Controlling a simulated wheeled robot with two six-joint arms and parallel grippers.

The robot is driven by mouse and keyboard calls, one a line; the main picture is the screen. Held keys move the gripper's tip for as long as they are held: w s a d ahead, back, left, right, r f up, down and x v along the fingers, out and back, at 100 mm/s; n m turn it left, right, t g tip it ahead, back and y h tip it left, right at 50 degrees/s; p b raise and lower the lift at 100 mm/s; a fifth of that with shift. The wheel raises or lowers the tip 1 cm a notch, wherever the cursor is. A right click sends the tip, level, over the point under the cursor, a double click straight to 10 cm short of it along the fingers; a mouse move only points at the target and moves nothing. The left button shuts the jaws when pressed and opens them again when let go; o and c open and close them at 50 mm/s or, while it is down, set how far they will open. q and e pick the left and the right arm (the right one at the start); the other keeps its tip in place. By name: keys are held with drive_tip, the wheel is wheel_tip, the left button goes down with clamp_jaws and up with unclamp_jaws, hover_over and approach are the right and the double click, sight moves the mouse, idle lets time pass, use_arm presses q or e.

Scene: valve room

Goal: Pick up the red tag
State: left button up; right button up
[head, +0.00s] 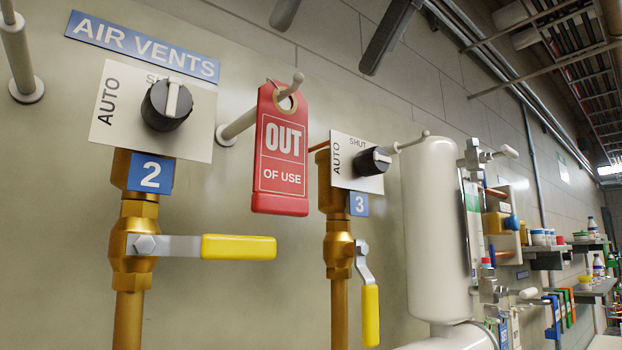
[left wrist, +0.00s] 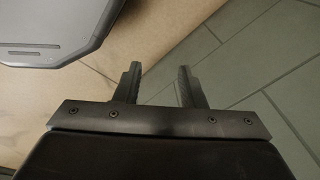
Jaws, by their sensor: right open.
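The red tag (head: 283,165) reads "OUT OF USE" and hangs upright on a pale peg (head: 235,128), which passes through the hole at its top. It hangs between valve 2 and valve 3. My right gripper (head: 324,50) reaches in from the top edge of the head view. Its two dark fingers are spread apart with nothing between them, above the tag in the picture and not touching it. My left gripper (left wrist: 159,70) shows in the left wrist view, its fingers apart and empty above the floor.
Valve 2 with a yellow handle (head: 238,247) and a black knob (head: 167,104) is left of the tag. Valve 3's yellow handle (head: 370,315), its knob (head: 372,161) and a white tank (head: 434,230) are to the right. An empty peg (head: 20,50) is at far left.

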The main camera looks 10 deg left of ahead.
sight(283, 169)
drive_tip(key=b+x, duration=0.2)
drive_tip(key=x, duration=0.7)
drive_tip(key=shift+w+f, duration=0.2)
drive_tip(key=shift+f, duration=0.05)
drive_tip(key=shift+x, duration=1.15)
drive_tip(key=x, duration=0.5)
drive_tip(key=shift+w+d, duration=0.3)
use_arm(q)
drive_tip(key=f, duration=0.2)
drive_tip(key=shift+s+d+f, duration=0.1)
drive_tip(key=shift+d+f, duration=0.15)
drive_tip(key=shift+f, duration=0.1)
use_arm(e)
drive_tip(key=shift+s, duration=0.15)
drive_tip(key=shift+d, duration=0.1)
drive_tip(key=c, duration=1.1)
